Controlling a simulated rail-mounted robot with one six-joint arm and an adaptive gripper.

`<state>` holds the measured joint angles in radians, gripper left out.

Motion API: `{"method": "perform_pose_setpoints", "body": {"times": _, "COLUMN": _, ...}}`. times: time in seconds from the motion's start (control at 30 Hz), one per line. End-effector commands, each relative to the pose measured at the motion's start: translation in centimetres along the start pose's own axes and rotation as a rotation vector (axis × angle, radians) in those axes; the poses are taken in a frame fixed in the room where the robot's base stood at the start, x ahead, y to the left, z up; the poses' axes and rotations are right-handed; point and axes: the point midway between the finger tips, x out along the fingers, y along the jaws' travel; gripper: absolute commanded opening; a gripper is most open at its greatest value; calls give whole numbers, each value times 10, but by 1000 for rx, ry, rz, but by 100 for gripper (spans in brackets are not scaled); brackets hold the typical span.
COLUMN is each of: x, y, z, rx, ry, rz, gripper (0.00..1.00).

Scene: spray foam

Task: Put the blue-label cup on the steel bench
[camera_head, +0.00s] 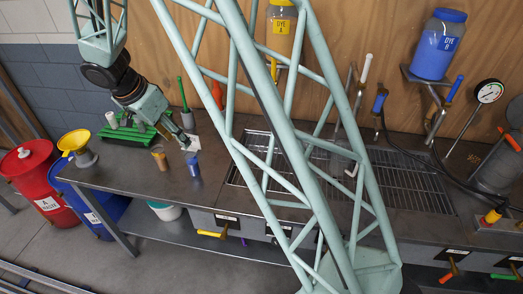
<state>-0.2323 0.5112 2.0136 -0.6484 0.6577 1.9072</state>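A small cup with a blue band, likely the blue-label cup (193,167), stands on the steel bench (120,178) near its front edge. A similar cup with a tan-orange band (159,160) stands just left of it. My gripper (183,143) points down and to the right, above and behind these two cups. It appears apart from the blue cup. Its fingers are too small and dark to tell whether they are open or shut.
A green rack (135,136) with a pale cup (111,119) lies left on the bench. A wire grate (405,187) lies right. My teal lattice arm hides the middle. Bare bench lies left of the cups.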

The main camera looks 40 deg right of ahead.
Motion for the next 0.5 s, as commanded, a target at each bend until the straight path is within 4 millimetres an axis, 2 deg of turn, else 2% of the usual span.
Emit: {"method": "perform_pose_setpoints", "body": {"times": 0.5, "x": -81, "y": 67, "z": -32, "rx": -155, "ry": -30, "rz": -28, "gripper": 39}}
